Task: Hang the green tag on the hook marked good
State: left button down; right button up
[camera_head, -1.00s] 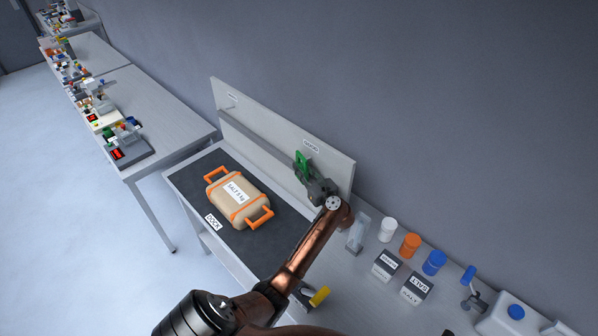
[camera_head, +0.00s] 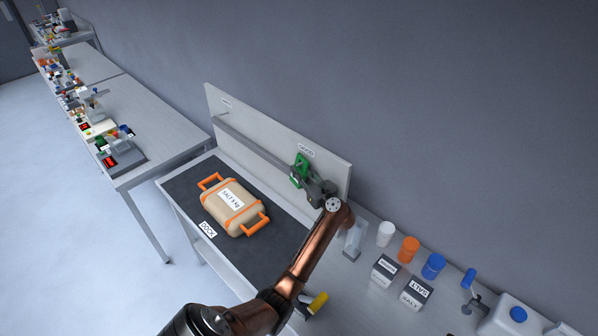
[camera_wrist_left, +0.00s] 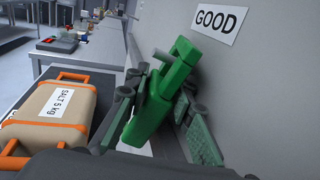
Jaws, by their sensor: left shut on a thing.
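The green tag (camera_head: 299,170) is held in my left gripper (camera_head: 307,182), close to the grey backboard (camera_head: 270,138) and just below the sign reading GOOD (camera_head: 306,150). In the left wrist view the green tag (camera_wrist_left: 162,98) is tilted, its narrower top end up and to the right, between the fingers of my left gripper (camera_wrist_left: 160,105). The GOOD sign (camera_wrist_left: 219,19) is on the panel above and right of it. My right gripper is not in view.
A salt bag with orange handles (camera_head: 233,207) lies on the dark dock mat (camera_head: 190,185), left of my arm. Labelled boxes (camera_head: 416,294), a white jar (camera_head: 386,234), an orange jar (camera_head: 408,249) and a blue jar (camera_head: 433,266) stand to the right. A second small label (camera_head: 226,103) is at the panel's far end.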

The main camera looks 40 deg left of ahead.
pick_arm(q)
jog(key=shift+w+d+f+t, duration=0.3)
jog(key=shift+d+f, duration=0.05)
jog(key=shift+d, duration=0.1)
jog(key=c, duration=1.7)
grip_release()
jog(key=shift+o, duration=0.5)
jog(key=v, duration=1.1)
jog(key=shift+s+d+r, duration=0.25)
jog(key=shift+r, duration=0.05)
